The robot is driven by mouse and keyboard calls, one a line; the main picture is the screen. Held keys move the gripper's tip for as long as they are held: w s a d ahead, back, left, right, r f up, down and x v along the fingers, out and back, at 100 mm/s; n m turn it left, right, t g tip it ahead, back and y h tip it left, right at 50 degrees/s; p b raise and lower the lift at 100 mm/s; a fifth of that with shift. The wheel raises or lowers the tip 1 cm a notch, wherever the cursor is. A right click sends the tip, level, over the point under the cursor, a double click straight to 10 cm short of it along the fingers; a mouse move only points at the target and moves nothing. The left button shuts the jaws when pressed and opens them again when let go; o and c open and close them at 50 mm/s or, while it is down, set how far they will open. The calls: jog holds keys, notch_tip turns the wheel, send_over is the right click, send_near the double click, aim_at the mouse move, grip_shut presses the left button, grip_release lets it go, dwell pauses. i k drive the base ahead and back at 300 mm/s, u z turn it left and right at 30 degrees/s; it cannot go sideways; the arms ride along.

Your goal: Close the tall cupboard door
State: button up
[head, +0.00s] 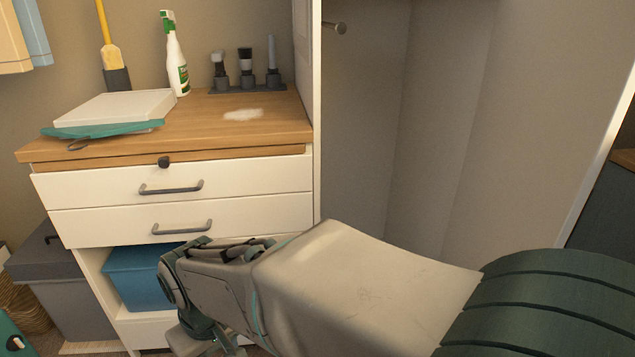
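The tall cupboard (365,120) stands open in the middle and right of the head view, with its plain beige inside showing. A broad pale panel (540,110) with a white edge runs along its right side. It looks like the open door, but I cannot tell it surely from a side wall. The cupboard's top and bottom are out of view or behind my arm. My arm crosses the lower front from the right, and its wrist end is before the drawer unit, left of the cupboard opening. My gripper (205,338) points down at the bottom edge; its fingers are not clear.
A white drawer unit (255,206) with a wooden top stands at left. It bears a spray bottle (177,60), a white box (115,107) and a brush stand (245,88). A blue bin (130,275) sits below, a grey bin (65,280) beside it.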

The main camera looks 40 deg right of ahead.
aim_at(554, 105)
jog(key=u, duration=1.25)
jog(key=k, duration=2)
jog(key=z, duration=3)
jog(key=k, duration=0.3)
jog(key=u, duration=0.6)
